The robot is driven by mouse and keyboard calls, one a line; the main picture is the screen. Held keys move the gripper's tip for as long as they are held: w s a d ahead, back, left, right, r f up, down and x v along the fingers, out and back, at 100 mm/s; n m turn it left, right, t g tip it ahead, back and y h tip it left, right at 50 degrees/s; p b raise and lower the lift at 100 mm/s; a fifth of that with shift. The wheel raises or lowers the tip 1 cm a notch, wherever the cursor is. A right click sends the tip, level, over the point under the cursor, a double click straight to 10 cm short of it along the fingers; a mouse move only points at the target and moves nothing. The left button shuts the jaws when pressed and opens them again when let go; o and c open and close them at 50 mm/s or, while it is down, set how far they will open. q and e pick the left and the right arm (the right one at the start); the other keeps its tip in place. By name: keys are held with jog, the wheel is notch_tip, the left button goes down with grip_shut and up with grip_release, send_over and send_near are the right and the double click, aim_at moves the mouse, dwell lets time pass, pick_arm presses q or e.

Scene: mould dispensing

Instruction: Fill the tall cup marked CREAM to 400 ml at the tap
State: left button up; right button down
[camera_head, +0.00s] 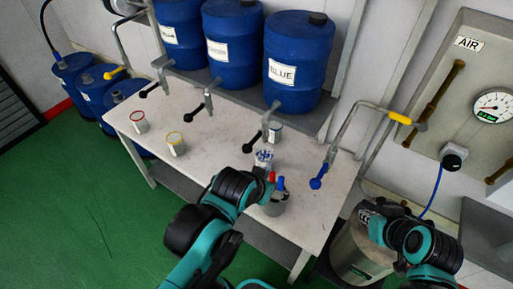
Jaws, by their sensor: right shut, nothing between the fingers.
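No cup's marking is readable, so I cannot tell which is CREAM. My right gripper (369,219) is shut and empty, right of the table, above a metal drum.
Blue barrels (293,60) stand on a shelf behind the table (235,125). The metal drum (352,250) stands at the right. An AIR panel with a gauge (492,106) is on the wall. Green floor is clear at left.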

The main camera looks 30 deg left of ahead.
jog(key=w+a+r+n+g+y, duration=0.1)
jog(key=a+n, duration=0.3)
jog(key=a, duration=0.4)
jog(key=w+a+r+n+g+y+p, duration=0.1)
jog(key=a+r+n+y, duration=0.2)
jog(key=a, duration=0.5)
jog(key=w+a+r+n+g+y+p, duration=0.1)
jog(key=a+r+n+y, duration=0.1)
jog(key=a+n, duration=0.4)
jog(key=shift+a+r+y, duration=0.25)
jog(key=shift+a+y, duration=0.55)
jog(key=shift+a, duration=0.2)
jog(key=b, duration=0.4)
send_near(251, 149)
jog(key=x, duration=0.6)
jog(key=shift+r, duration=0.1)
jog(key=shift+w+a+f, duration=0.1)
jog(key=shift+a+f, duration=0.1)
jog(key=shift+a, duration=0.25)
jog(key=shift+f+n, duration=0.15)
jog(key=shift+n, duration=0.15)
jog(key=shift+f+b, duration=0.2)
jog(key=shift+b, duration=0.1)
